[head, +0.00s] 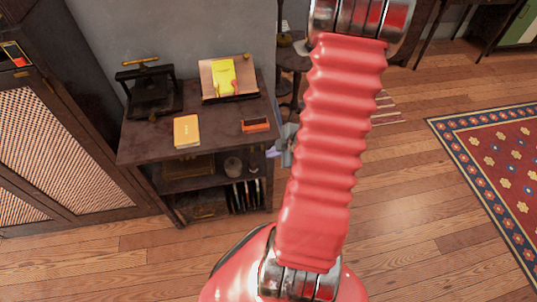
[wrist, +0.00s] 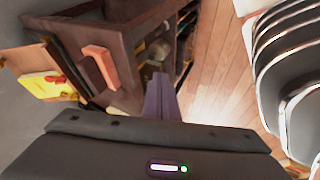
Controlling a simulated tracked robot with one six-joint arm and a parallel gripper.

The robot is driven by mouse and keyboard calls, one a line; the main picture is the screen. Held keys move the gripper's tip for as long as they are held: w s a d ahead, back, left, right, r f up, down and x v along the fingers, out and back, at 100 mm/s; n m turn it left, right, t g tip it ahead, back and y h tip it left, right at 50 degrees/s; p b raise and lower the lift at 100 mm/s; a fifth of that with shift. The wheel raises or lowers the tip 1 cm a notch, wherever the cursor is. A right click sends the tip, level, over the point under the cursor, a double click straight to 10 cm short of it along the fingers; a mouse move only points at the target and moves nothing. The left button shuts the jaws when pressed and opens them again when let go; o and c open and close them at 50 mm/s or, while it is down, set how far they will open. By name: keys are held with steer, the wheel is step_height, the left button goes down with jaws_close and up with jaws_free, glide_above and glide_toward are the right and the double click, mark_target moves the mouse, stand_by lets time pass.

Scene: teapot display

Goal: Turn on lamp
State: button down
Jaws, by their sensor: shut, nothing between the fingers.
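I cannot make out a lamp in either view; my red arm hides the middle of the head view. My gripper (wrist: 160,95) shows in the wrist view as narrow purple-grey fingers, shut with nothing between them. In the head view a small grey part of the gripper (head: 284,150) shows left of my arm, just off the right side of the dark desk (head: 150,148). In the wrist view the fingers appear in front of the desk's open shelves.
A dark cabinet (head: 75,130) stands left. A patterned rug (head: 500,170) lies right. Wooden floor is clear in front.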

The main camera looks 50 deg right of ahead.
steer(key=shift+v, duration=1.3)
steer(key=shift+w, duration=0.1)
steer(key=w+d+r+m+h, duration=0.25)
steer(key=w+r+h, duration=0.2)
steer(key=r, duration=0.45)
steer(key=w+a+r+m+h, duration=0.2)
steer(key=a+r+m, duration=0.25)
steer(key=r, duration=0.55)
steer(key=s+a+r+m+y, duration=0.1)
steer(key=s+a+r+y, duration=0.2)
steer(key=a, duration=0.9)
steer(key=s+a+r+m+g+y, duration=0.1)
steer(key=s+a+r, duration=0.5)
steer(key=a, duration=0.7)
steer(key=shift+r+m+y, duration=0.4)
steer(key=shift+m+y, duration=0.1)
steer(key=shift+y, duration=0.45)
